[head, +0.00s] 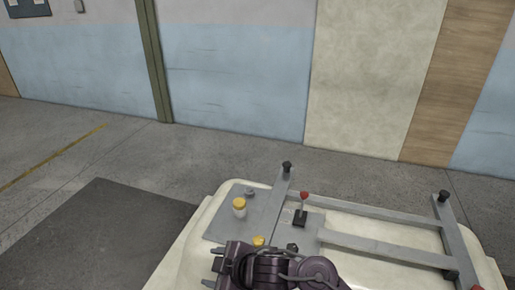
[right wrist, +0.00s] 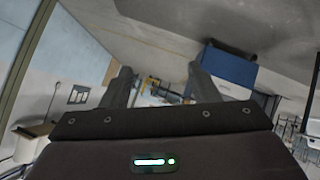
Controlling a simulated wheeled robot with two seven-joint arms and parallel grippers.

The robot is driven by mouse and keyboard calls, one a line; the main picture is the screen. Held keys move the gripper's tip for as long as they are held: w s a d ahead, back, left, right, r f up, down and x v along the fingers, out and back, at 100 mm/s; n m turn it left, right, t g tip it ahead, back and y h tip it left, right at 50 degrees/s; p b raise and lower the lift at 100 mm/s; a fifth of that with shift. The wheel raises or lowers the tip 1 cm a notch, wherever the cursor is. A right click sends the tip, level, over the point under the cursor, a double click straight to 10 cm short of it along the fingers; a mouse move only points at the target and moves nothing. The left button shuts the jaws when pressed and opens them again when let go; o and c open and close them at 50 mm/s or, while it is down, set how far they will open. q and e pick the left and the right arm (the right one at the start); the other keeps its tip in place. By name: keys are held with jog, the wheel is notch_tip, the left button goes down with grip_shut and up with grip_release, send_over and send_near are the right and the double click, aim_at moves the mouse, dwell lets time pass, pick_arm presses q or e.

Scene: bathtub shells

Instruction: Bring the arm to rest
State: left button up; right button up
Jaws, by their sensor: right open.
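My right gripper (head: 212,266) is low in the head view, in front of the near part of the pale tub shell (head: 186,250), with its fingers toward the left. In the right wrist view its two dark fingers (right wrist: 160,86) stand apart with nothing between them, and the room shows beyond. My right arm (head: 315,270) comes in at the bottom and hides part of the shell. My left gripper is not in view.
A second yellow cap (head: 258,240) shows right behind my gripper. A red-knobbed lever (head: 303,203) and a grey frame (head: 385,248) with black knobs rise nearby. The floor at left is clear.

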jog(key=s+d+f+m+t+h, duration=0.1)
jog(key=s+d+m+h, duration=0.15)
jog(key=d+m, duration=0.4)
jog(key=s+d+m+t+h, duration=0.1)
jog(key=d+m+h, duration=0.2)
jog(key=d, duration=0.7)
jog(key=s+d+f+m+g+h, duration=0.35)
jog(key=s+d+m, duration=0.25)
jog(key=s+d, duration=0.65)
notch_tip(320, 180, down, 26)
jog(key=g, duration=0.2)
jog(key=s+d+f, duration=0.2)
jog(key=s+f, duration=0.8)
jog(key=s+d+f+g, duration=0.1)
jog(key=s+d+f, duration=0.1)
jog(key=s+f, duration=0.8)
jog(key=shift+f, duration=0.6)
jog(key=shift+n, duration=0.25)
